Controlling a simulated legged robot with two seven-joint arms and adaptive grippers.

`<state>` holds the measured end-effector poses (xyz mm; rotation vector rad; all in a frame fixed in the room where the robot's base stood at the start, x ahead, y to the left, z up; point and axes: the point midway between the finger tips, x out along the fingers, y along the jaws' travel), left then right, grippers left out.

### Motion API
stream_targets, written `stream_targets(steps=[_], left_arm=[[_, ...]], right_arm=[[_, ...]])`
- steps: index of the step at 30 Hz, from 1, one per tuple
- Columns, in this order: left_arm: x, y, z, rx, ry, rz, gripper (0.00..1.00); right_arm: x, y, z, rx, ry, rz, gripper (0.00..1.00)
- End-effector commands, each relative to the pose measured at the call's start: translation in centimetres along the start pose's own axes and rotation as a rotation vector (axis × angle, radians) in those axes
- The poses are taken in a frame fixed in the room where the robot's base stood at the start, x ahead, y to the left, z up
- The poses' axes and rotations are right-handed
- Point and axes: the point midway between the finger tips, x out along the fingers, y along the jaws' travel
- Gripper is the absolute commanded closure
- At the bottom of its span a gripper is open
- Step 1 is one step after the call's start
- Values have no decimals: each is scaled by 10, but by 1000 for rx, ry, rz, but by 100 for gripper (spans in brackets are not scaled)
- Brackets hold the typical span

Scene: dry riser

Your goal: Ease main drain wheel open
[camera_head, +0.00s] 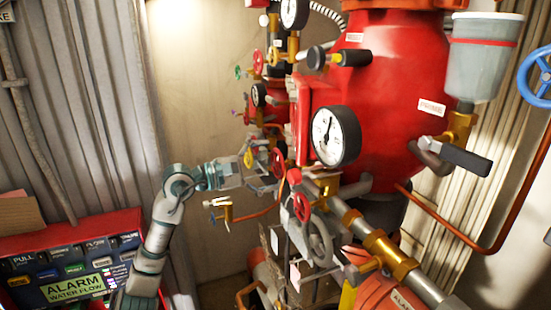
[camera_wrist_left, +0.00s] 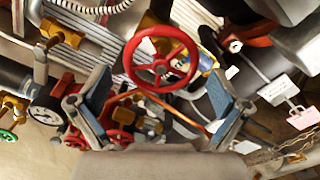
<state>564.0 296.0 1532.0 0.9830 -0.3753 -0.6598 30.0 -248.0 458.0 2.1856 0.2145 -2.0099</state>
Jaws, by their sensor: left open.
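My left gripper (camera_head: 266,179) reaches in from the left toward the valve assembly. In the left wrist view its two blue-padded fingers (camera_wrist_left: 160,76) are spread apart and empty. A red spoked handwheel (camera_wrist_left: 161,58) shows between and beyond the fingertips there; I cannot tell whether they touch it. In the head view a red wheel (camera_head: 278,162) is right by the gripper, and another red wheel (camera_head: 302,207) sits lower right. A larger grey wheel (camera_head: 320,243) is below that. No readable label shows which one is the main drain wheel. My right gripper is not in view.
A big red valve body (camera_head: 385,95) with a round gauge (camera_head: 336,136) stands right of the gripper. Brass fittings and pipes crowd around it. A blue wheel (camera_head: 535,78) is at far right. A red alarm box (camera_head: 70,240) stands lower left.

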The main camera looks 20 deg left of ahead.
Motion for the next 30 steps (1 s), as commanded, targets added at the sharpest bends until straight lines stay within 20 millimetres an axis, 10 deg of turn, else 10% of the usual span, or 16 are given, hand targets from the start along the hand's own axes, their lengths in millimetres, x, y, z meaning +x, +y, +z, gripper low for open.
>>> stream_targets(steps=[14,21,30], left_arm=[[20,-1,2,2,1,-1,0],[18,-1,0,0,1,-1,56],[18,-2,-1,-21,2,-4,56]], right_arm=[[-5,-11,-5,6,5,-13,60],[-5,-6,-4,4,4,-7,60],[-5,-5,-4,3,4,-5,60]])
